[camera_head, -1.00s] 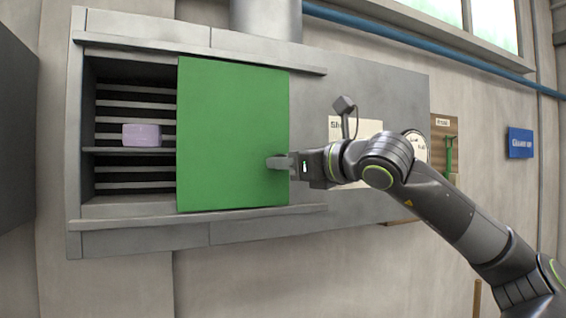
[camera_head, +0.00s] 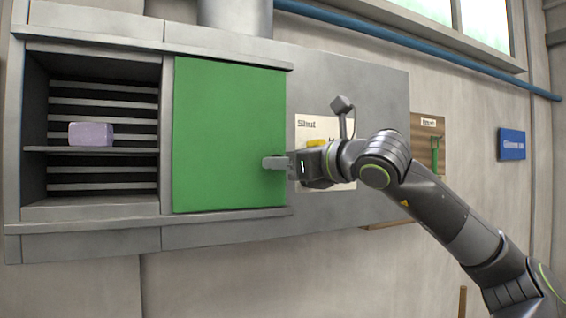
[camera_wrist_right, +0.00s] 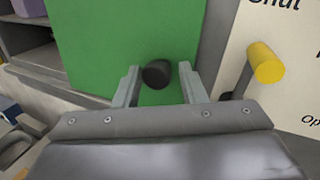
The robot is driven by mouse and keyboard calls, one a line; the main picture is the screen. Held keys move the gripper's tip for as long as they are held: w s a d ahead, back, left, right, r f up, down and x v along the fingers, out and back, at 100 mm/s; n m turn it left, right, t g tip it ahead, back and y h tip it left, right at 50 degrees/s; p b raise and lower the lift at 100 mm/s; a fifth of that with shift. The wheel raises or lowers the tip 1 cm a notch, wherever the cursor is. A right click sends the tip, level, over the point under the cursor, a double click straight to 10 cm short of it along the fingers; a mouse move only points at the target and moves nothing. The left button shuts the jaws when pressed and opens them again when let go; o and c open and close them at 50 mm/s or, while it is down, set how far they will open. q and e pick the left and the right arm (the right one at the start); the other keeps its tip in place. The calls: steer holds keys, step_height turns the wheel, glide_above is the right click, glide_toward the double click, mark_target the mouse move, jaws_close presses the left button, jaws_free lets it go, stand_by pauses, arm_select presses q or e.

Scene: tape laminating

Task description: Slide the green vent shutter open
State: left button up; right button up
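The green vent shutter (camera_head: 225,120) sits between the upper and lower rails of a grey wall housing. Its left edge stands just right of the slatted opening (camera_head: 105,176), which is uncovered across its width. My right gripper (camera_head: 266,163) is at the shutter's lower right part. In the right wrist view a dark round knob (camera_wrist_right: 156,74) on the shutter stands between its two spread fingers (camera_wrist_right: 161,84). The knob is close to the left finger, with a gap to the right finger. I cannot tell whether the left finger touches it. My left gripper is not in view.
A pale purple block (camera_head: 91,134) rests on a shelf inside the opening. A yellow-tipped lever (camera_wrist_right: 266,62) stands before a "Shut" label (camera_head: 305,150), right of the shutter and close to my right gripper. A blue sign (camera_head: 511,144) hangs further right.

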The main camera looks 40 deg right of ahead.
steer(key=shift+o, duration=1.1)
steer(key=shift+d, duration=0.1)
steer(key=shift+s+d+f, duration=0.1)
steer(key=s+b, duration=1)
steer(key=s, duration=0.7)
steer(key=shift+s+d+b, duration=0.25)
steer(key=shift+d+b, duration=0.05)
steer(key=shift+b, duration=0.1)
